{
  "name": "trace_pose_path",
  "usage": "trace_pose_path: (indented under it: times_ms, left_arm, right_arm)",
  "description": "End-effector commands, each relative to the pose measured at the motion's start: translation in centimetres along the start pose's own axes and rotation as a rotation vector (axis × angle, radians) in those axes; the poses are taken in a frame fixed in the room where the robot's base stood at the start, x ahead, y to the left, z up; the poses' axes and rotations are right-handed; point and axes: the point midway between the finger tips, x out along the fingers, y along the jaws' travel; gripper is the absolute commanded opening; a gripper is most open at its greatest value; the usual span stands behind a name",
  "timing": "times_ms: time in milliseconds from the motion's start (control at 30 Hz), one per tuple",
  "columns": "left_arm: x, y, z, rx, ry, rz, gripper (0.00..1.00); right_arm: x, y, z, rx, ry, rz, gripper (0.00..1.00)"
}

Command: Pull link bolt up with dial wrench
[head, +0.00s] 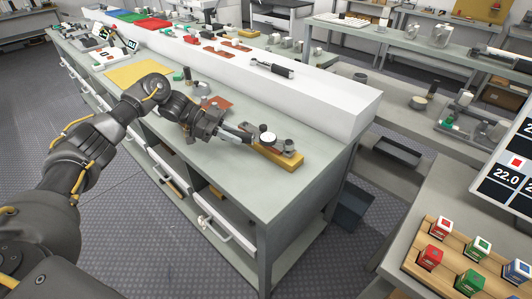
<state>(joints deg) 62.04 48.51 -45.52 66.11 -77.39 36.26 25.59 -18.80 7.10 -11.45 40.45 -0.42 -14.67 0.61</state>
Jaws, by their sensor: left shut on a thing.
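My left gripper (222,129) reaches over the near workbench from the left. It is shut on the dark handle of the dial wrench (267,138), whose round white dial faces up. The dial end is over a yellow block (292,161) near the right end of the bench. Small grey metal fittings (288,146) stand on this block, one on each side of the dial. The link bolt cannot be told apart from these fittings, and whether the wrench head touches it is hidden by the dial. My right gripper is not in view.
A raised white shelf (335,105) runs behind the block, with a black tool (272,68) on it. A reddish-brown plate (216,104) and a yellow mat (138,73) lie on the bench. A wooden tray (425,272) with coloured cubes stands at lower right.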

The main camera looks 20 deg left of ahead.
Motion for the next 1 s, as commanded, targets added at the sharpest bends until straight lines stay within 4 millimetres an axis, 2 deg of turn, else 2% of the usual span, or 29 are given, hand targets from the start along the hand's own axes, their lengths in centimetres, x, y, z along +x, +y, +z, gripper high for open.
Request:
trace_pose_path:
  times_ms: [33,100,400,600,1000]
  left_arm:
    - [0.4,-0.1,0.8,0.006,0.004,0.01,0.0]
    - [0.1,-0.2,0.8,0.008,0.004,0.015,0.0]
    - [-1.1,0.0,0.9,0.002,0.004,0.004,0.0]
    - [-1.7,0.0,0.3,0.0,0.005,-0.001,0.0]
    - [-1.9,-0.1,-0.6,0.003,0.008,-0.002,0.0]
  right_arm:
    - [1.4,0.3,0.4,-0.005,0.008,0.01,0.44]
    - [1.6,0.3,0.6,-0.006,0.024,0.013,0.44]
    - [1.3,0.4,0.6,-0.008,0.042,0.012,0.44]
    - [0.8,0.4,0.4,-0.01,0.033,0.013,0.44]
    - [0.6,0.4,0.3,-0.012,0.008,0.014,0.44]
